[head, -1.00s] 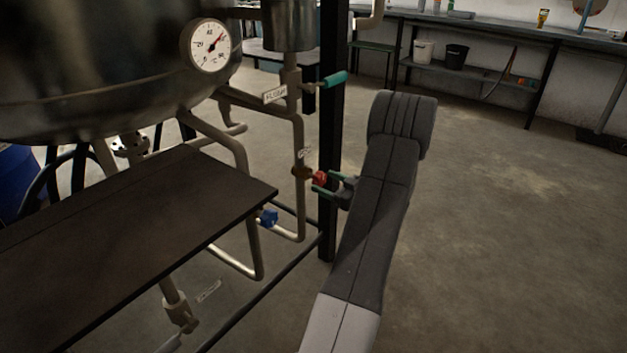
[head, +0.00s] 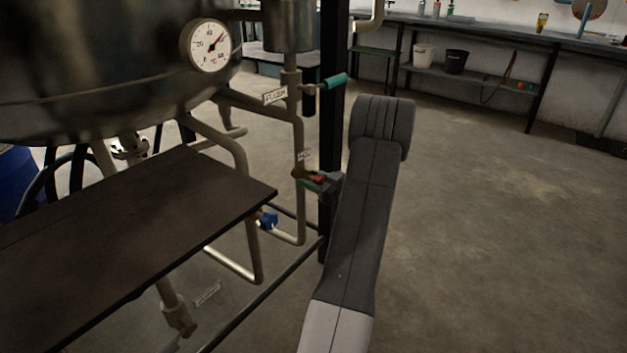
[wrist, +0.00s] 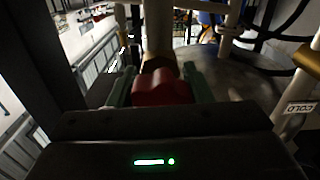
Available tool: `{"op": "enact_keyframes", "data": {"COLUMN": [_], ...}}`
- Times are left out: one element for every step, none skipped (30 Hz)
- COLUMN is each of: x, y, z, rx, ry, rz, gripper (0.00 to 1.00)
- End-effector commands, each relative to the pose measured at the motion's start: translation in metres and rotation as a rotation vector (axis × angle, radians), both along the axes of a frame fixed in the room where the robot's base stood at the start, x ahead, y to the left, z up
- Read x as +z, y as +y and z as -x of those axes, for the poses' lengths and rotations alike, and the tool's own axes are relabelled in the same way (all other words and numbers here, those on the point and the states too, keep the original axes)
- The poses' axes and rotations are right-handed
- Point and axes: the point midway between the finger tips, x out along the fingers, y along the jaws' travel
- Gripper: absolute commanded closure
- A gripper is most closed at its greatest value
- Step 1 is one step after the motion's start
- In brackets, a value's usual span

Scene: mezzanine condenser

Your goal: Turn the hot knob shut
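The red knob (wrist: 162,88) sits on a brass valve body (head: 299,173) on the vertical pipe, in the middle of the head view. A small tag (head: 304,155) hangs just above it, too small to read. My gripper (head: 314,181) reaches the knob from the right, with its green fingers on either side of it. In the wrist view the fingers stand left and right of the red knob, with a narrow dark gap visible at the sides, so the gripper looks open around it. The head view partly hides the knob behind the fingers.
A blue knob (head: 268,221) sits on the lower pipe, and a teal handle (head: 336,81) above. A black post (head: 333,120) stands close behind my gripper. A dark tabletop (head: 130,235) juts in at left. A COLD label (wrist: 300,107) shows at right. Open floor lies right.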

Motion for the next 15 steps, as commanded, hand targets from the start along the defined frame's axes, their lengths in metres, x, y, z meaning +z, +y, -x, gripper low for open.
{"op": "enact_keyframes", "data": {"x": [-0.0002, -0.0002, -0.0004, -0.0005, -0.0007, -0.0009, -0.0012, -0.0014, -0.0017, -0.0020, -0.0021, -0.0023, -0.0024, -0.0024, -0.0024], "y": [-0.0002, -0.0002, -0.0002, -0.0002, -0.0003, -0.0003, -0.0002, -0.0002, -0.0002, -0.0002, -0.0002, -0.0002, -0.0002, -0.0002, -0.0002], "z": [0.0000, 0.0001, 0.0001, 0.0001, 0.0001, 0.0001, 0.0002, 0.0002, 0.0002, 0.0002, 0.0002, 0.0002, 0.0004, 0.0003, 0.0003], "rx": [0.000, 0.000, 0.000, 0.000, 0.000, 0.000, 0.000, 0.000, 0.000, 0.000, -0.001, -0.001, -0.001, -0.001, -0.001], "ry": [0.001, 0.002, 0.003, 0.006, 0.009, 0.015, 0.021, 0.028, 0.040, 0.051, 0.062, 0.081, 0.095, 0.111, 0.135], "rz": [-0.001, -0.001, -0.002, -0.004, -0.006, -0.011, -0.015, -0.021, -0.029, -0.037, -0.045, -0.059, -0.069, -0.081, -0.098], "gripper": [0.77, 0.77, 0.77, 0.77, 0.77, 0.77, 0.77, 0.77, 0.77, 0.77, 0.77, 0.77, 0.77, 0.77, 0.77]}}
